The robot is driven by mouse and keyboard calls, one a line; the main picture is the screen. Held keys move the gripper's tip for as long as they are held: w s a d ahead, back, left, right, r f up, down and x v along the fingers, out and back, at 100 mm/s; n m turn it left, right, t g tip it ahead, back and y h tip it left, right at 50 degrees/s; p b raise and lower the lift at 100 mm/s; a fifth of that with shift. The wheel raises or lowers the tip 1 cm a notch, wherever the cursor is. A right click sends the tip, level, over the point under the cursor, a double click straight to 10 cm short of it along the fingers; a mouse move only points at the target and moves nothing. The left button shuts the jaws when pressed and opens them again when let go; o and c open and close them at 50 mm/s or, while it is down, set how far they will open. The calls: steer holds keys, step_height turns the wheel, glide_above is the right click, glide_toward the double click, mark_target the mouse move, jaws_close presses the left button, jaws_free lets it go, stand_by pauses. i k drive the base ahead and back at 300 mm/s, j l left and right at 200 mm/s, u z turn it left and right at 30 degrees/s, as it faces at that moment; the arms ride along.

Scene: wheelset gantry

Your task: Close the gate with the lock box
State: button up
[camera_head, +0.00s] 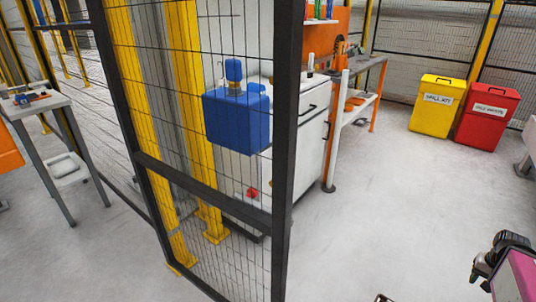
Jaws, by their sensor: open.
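A black-framed wire-mesh gate (284,180) stands in the left middle of the head view. Its near upright edge has open floor to its right, so it stands open. The blue lock box (236,122) shows at the gate's upper half near that edge, with a smaller blue part (233,70) above it. I cannot tell how it is fixed to the mesh. My gripper (492,266), black beside a pink part, is at the lower right edge, partly cut off. It appears open and empty, well apart from the gate and the lock box.
Yellow posts (182,150) and a white cabinet (310,135) stand behind the gate. A workbench (372,70) is beyond. Yellow (436,103) and red (487,115) bins stand at the back right. A grey table (35,105) is at left. The floor right of the gate is clear.

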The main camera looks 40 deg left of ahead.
mark_target(236, 119)
steer(key=i+j+u, duration=0.15)
steer(key=i+u, duration=0.25)
steer(key=i, duration=0.15)
steer(key=i+u, duration=0.45)
steer(key=i+l+u, duration=0.4)
steer(key=i, duration=0.2)
steer(key=i+j+u, duration=0.1)
steer(key=u, duration=2.8)
